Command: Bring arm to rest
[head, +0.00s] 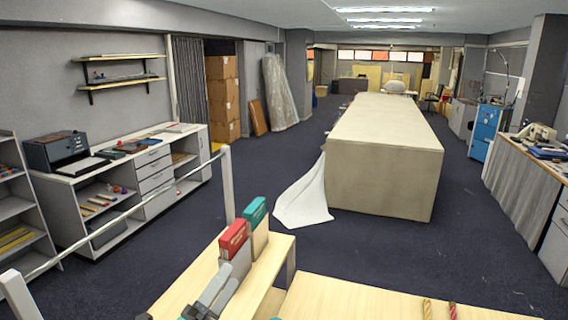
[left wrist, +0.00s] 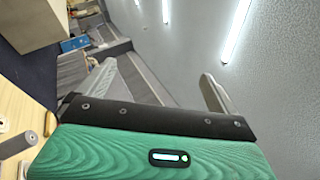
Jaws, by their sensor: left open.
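In the left wrist view, the two grey fingers (left wrist: 160,90) are spread apart. My right gripper is not in view.
A wooden surface (head: 350,300) with two small twisted sticks lies at the bottom. A long cloth-covered table (head: 385,175) stands ahead, with cloth trailing on the floor. A white shelf unit (head: 150,185) is at left, a workbench (head: 525,180) at right. Dark floor between is clear.

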